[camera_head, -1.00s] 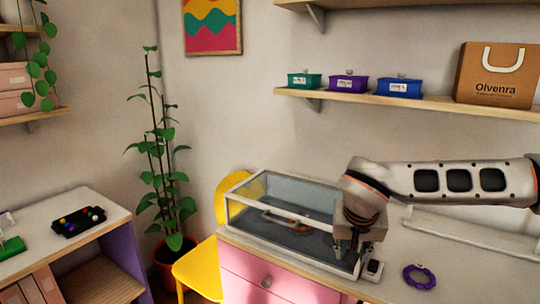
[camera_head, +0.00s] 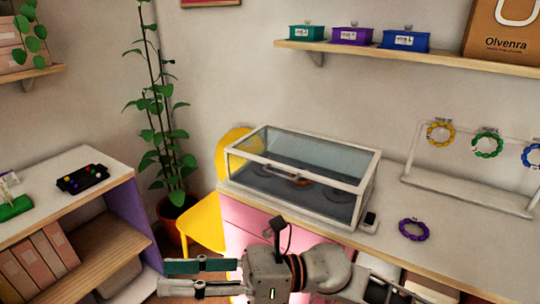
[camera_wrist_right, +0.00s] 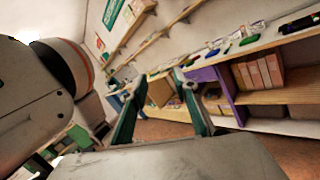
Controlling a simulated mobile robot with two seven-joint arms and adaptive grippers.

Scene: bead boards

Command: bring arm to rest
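My right gripper (camera_head: 168,278) is low in the head view, in front of the pink drawers (camera_head: 240,223), pointing left. Its two fingers are apart with nothing between them. The same right gripper (camera_wrist_right: 158,104) shows in the right wrist view, its green-grey fingers spread and empty. My right arm comes in from the lower right, below the counter top. My left gripper is not in view.
A glass case (camera_head: 318,150) stands on the counter, with a purple bead ring (camera_head: 413,237) to its right. A white rack (camera_head: 460,188) holds yellow, green and blue rings. A low shelf unit (camera_head: 120,195) and a yellow chair (camera_head: 203,222) stand left.

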